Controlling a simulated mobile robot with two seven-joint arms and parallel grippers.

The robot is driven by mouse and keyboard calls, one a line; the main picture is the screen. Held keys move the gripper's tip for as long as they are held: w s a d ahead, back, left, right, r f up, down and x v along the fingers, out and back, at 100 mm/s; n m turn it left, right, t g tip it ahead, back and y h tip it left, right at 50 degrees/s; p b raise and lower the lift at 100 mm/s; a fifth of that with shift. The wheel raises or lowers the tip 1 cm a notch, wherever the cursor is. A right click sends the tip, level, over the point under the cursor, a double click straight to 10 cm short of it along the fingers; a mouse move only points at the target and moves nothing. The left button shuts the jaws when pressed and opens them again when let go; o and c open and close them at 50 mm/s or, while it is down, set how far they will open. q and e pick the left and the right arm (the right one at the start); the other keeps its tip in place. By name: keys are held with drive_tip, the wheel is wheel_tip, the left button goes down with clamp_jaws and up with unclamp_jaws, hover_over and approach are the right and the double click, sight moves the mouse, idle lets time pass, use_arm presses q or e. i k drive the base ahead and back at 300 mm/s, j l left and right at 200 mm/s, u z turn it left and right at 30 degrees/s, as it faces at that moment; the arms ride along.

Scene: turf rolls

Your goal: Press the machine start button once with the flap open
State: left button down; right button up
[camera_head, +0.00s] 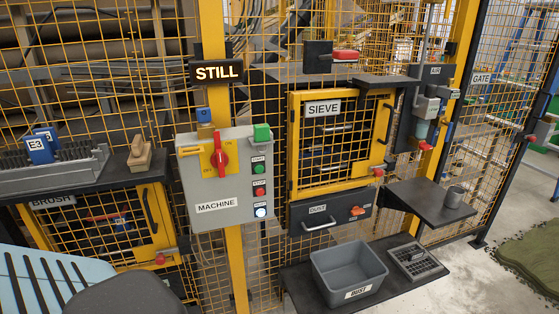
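The grey machine box (217,222), labelled MACHINE, is mounted on a yellow post. Its green button (259,169), under a small label that seems to read START, is at the top of a column on the right side. A red button (259,191) and a pale, bright button (260,212) are below it. A red rotary handle (219,154) sits on a yellow plate at the left. The yellow mesh door (296,150) labelled SIEVE appears shut. The yellow mesh door (158,215) labelled BRUSH also appears shut. I cannot tell which part is the flap. Neither gripper shows.
A sign (216,73) above the box reads STILL. A grey DUST bin (348,272) stands on a low dark shelf under a DUST drawer (330,214). Wire fencing surrounds the area. Bare floor shows at right.

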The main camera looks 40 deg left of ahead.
sight(259, 169)
drive_tip(key=j+z, duration=0.35)
drive_tip(key=j, duration=1.05)
